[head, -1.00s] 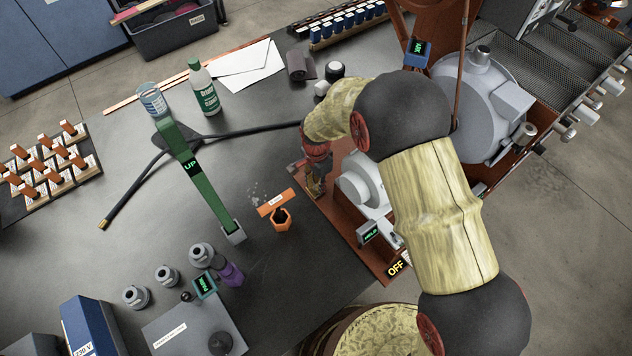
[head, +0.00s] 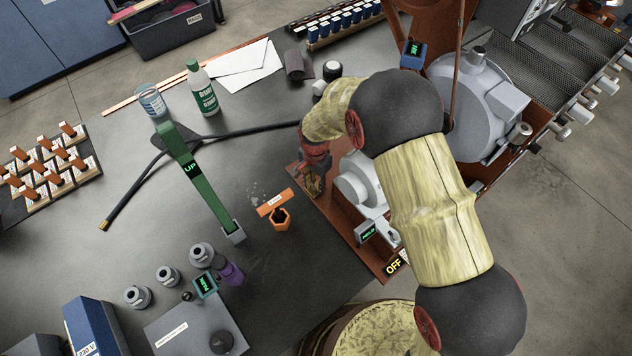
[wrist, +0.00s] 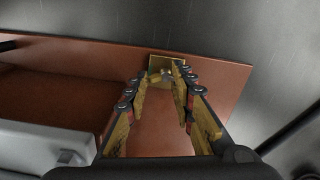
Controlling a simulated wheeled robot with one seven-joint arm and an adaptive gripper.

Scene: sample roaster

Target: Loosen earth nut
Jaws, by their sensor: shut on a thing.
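In the wrist view my gripper (wrist: 164,76) reaches to a small brass plate (wrist: 157,63) at the edge of the reddish-brown base plate (wrist: 225,72). Its two fingers close in on the small metal earth nut (wrist: 167,73) at the brass plate, and the fingertips partly hide it. In the head view my gripper (head: 314,192) points down at the left edge of the base plate (head: 342,236), beside the grey motor housing (head: 361,183). The nut cannot be made out there.
An orange hex holder (head: 281,221) with an orange label stands left of the gripper. An OFF sign (head: 393,266) and a HELD display (head: 367,232) are on the machine's near side.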

